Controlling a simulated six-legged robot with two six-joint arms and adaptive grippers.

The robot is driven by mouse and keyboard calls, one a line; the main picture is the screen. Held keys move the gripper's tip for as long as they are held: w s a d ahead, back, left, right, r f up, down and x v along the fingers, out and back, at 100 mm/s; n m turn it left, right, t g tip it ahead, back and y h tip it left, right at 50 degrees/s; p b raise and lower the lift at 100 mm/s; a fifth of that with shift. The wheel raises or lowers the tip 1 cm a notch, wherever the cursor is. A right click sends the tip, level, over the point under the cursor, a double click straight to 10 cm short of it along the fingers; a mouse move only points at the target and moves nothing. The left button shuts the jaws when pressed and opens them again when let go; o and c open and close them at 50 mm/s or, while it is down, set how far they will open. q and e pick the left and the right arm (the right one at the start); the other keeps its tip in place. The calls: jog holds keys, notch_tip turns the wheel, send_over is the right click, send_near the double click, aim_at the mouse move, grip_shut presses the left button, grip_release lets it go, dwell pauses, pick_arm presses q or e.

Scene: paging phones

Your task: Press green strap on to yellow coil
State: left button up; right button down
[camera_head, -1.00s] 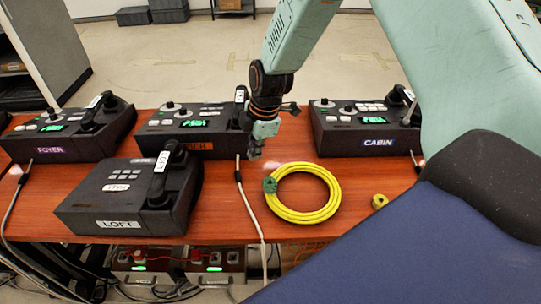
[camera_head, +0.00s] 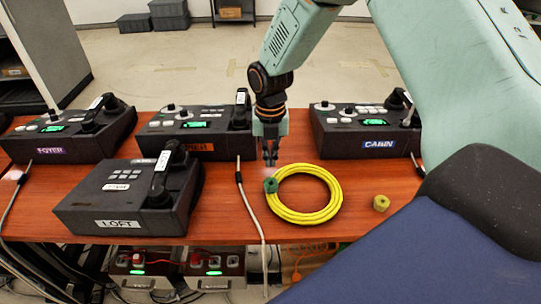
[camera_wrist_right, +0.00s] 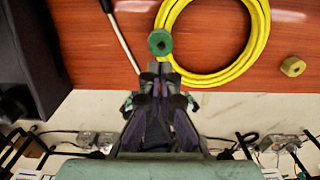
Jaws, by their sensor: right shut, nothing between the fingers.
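A yellow coil (camera_head: 308,217) of cable lies flat on the wooden table, right of the middle. A green strap (camera_head: 270,185) sits at the coil's upper left edge; in the right wrist view the green strap (camera_wrist_right: 160,42) looks like a round piece with a dark centre, touching the coil (camera_wrist_right: 215,78). My right gripper (camera_head: 270,162) points down just above and behind the strap, shut and empty. In the right wrist view its fingertips (camera_wrist_right: 161,70) are close to the strap; I cannot tell whether they touch it. My left gripper is not in view.
A loose yellow roll (camera_head: 381,203) lies right of the coil. Phone units stand around: LOFT (camera_head: 120,205) at front left, FOYER (camera_head: 50,150) far left, CABIN (camera_head: 360,135) back right, and another (camera_head: 185,130) behind the gripper. A pale cable (camera_head: 245,200) runs left of the coil.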

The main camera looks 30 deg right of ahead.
aim_at(271, 184)
notch_tip(271, 184, down, 3)
jog(key=shift+d+f+b, duration=0.15)
jog(key=shift+b, duration=0.9)
jog(key=shift+w+f, duration=0.1)
jog(key=shift+f, duration=0.65)
jog(key=shift+f+b, duration=0.4)
jog(key=shift+b, duration=0.05)
jog(key=shift+f, duration=0.1)
jog(key=shift+f+b, duration=0.45)
jog(key=shift+f, duration=0.35)
jog(key=shift+f, duration=0.15)
jog(key=shift+s, duration=0.2)
